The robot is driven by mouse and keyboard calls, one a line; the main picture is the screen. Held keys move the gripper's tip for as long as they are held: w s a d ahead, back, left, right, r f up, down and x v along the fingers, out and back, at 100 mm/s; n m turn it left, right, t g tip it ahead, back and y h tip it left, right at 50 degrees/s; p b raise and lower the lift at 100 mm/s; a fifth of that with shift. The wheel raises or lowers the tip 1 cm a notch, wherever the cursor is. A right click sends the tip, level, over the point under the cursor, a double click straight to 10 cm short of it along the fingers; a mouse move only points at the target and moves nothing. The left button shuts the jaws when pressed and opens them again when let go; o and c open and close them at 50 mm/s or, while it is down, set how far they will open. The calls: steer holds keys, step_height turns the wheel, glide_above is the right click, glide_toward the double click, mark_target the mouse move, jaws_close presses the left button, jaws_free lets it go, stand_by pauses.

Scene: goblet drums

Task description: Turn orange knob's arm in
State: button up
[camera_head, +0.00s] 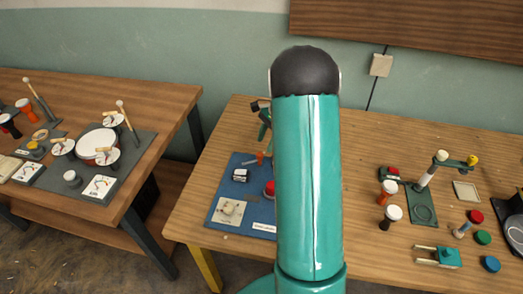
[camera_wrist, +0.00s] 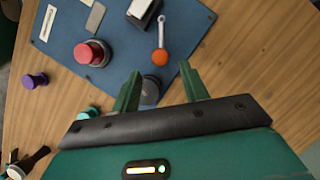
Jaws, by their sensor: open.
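The orange knob (camera_wrist: 160,57) sits on the blue board (camera_wrist: 120,25) in the wrist view. Its thin pale arm (camera_wrist: 161,30) points away from my gripper, toward the top of the picture. My gripper (camera_wrist: 160,86) is open and empty, its two green fingers apart, with the knob just beyond the tips and roughly centred between them. In the head view the blue board (camera_head: 229,190) is on the wooden table, and a small orange part (camera_head: 260,157) shows beside my teal arm, which hides some of the board.
A red button (camera_wrist: 88,53) is left of the knob, and a black-and-white box (camera_wrist: 143,10) is beyond it. A dark grey cylinder (camera_wrist: 149,91) shows between my fingers. A purple piece (camera_wrist: 36,80) stands off the board. Drums (camera_head: 390,213) stand on the table's right.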

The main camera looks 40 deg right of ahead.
mark_target(260, 153)
steer(key=x, duration=0.4)
steer(key=shift+a+f, duration=0.2)
steer(key=shift+f, duration=0.1)
jaws_close()
steer(key=shift+w, duration=0.1)
